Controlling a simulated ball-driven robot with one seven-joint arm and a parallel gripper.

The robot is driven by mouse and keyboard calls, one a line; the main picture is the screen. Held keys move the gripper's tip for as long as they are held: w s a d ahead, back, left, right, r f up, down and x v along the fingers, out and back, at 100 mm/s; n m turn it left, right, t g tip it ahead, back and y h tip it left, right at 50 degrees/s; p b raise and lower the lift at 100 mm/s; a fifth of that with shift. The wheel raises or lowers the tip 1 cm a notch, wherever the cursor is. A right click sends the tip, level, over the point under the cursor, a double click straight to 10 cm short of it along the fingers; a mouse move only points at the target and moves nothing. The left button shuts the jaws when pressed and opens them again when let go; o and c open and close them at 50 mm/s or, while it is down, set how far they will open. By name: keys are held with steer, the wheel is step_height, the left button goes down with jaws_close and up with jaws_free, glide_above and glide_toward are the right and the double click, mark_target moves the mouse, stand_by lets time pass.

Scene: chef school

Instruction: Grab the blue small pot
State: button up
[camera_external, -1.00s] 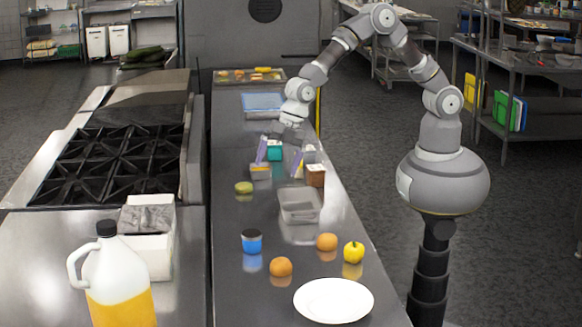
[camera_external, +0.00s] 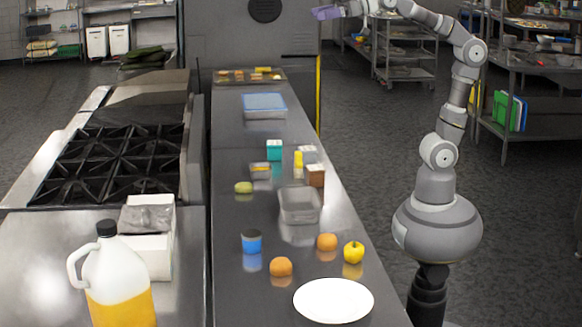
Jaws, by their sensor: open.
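A small blue pot (camera_external: 251,241) with a dark lid stands upright on the steel counter, left of the oranges. Nothing touches it. My gripper (camera_external: 325,13) is raised high at the top of the view, beyond the counter's far part and well away from the blue pot. Its purple fingers show near the top edge, and it holds nothing that I can see.
The counter (camera_external: 225,205) also bears oranges (camera_external: 281,267), a yellow apple (camera_external: 353,252), a white plate (camera_external: 333,300), a clear container (camera_external: 300,205) and several small boxes. A stove (camera_external: 110,165) and a jug (camera_external: 118,275) are at left. The counter around the pot is clear.

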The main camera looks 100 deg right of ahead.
steer(key=w+a+f+n+g+y+p, duration=0.1)
steer(key=w+a+f+n+g+p, duration=0.3)
steer(key=w+f, duration=0.7)
steer(key=n+g+y, duration=0.1)
steer(key=g, duration=0.4)
glide_above(253, 232)
steer(key=d, duration=0.5)
step_height(253, 232, down, 31)
steer(key=a+f+g, duration=0.1)
steer(key=f, duration=0.3)
steer(key=s+a+f+n+g, duration=0.1)
steer(key=f, duration=0.3)
steer(key=s+a+f, duration=0.1)
steer(key=a+f, duration=0.1)
steer(key=f, duration=0.3)
steer(key=shift+n+g+p, duration=0.3)
steer(key=shift+g+p, duration=0.1)
steer(key=shift+y, duration=0.3)
steer(key=x, duration=0.2)
steer(key=b+x, duration=0.1)
steer(key=x, duration=0.1)
steer(key=b+x, duration=0.1)
steer(key=x, duration=0.1)
steer(key=shift+w+a+f, duration=0.2)
steer(key=shift+w, duration=0.2)
steer(key=shift+c, duration=0.4)
steer(key=c, duration=1.1)
